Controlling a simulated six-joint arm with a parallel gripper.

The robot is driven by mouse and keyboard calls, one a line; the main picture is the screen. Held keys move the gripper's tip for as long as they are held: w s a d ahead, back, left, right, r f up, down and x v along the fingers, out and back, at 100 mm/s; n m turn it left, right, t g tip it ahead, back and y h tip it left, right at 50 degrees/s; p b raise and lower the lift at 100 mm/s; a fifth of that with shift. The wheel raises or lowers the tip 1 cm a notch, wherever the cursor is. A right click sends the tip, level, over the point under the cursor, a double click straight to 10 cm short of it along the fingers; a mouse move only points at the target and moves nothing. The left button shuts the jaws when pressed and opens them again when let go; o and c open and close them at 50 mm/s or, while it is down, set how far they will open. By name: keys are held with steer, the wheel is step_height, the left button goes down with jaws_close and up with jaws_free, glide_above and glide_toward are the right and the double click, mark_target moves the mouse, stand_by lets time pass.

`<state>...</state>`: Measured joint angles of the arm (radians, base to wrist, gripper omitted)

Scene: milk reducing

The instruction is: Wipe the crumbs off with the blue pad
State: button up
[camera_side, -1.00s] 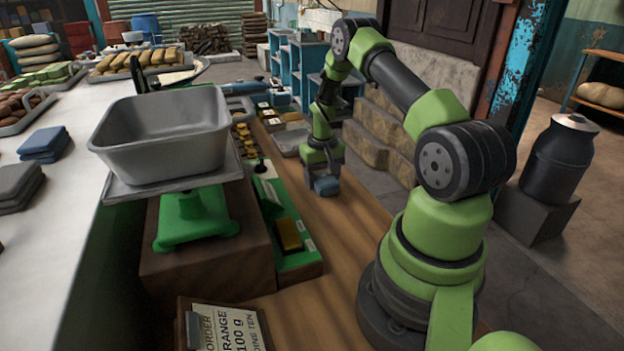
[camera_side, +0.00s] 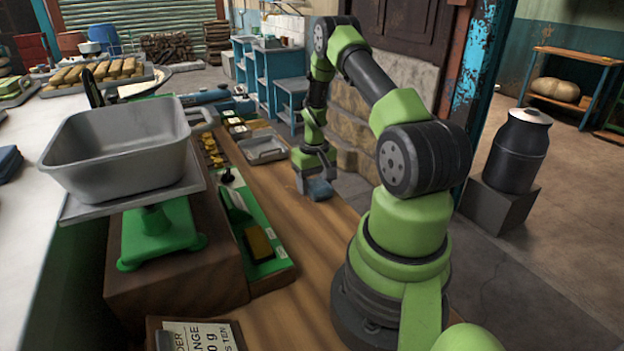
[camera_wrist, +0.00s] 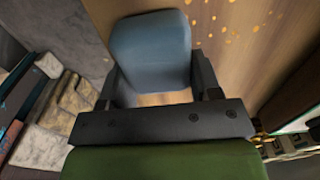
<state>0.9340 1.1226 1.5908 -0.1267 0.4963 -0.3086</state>
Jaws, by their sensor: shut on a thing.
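The blue pad (camera_side: 319,189) is at the wooden bench top below my gripper (camera_side: 314,178). In the wrist view my gripper (camera_wrist: 150,88) is shut on the blue pad (camera_wrist: 150,48), with a dark finger along each side of it. I cannot tell if the pad touches the wood. Orange-yellow crumbs (camera_wrist: 232,36) lie scattered on the bench top beyond and to the right of the pad in the wrist view. I cannot make out the crumbs in the side view.
A metal tray (camera_side: 264,150) and small yellow blocks (camera_side: 212,152) lie behind the gripper. A green scale (camera_side: 160,238) with a grey pan (camera_side: 118,150) stands left, beside a green tray (camera_side: 268,262). Bare bench (camera_side: 300,235) lies in front of the pad.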

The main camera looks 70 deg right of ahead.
steer(key=shift+w+a, duration=3.55)
steer(key=shift+w, duration=0.05)
step_height(320, 180, up, 8)
step_height(320, 180, up, 16)
steer(key=n, duration=0.1)
glide_above(276, 202)
steer(key=d, duration=0.2)
steer(key=s+a+r, duration=0.1)
steer(key=s+r, duration=0.1)
steer(key=r, duration=0.4)
steer(key=s+a+r, duration=0.2)
steer(key=r, duration=0.4)
steer(key=shift+s+a, duration=0.25)
steer(key=shift+s, duration=0.15)
steer(key=shift+f, duration=0.1)
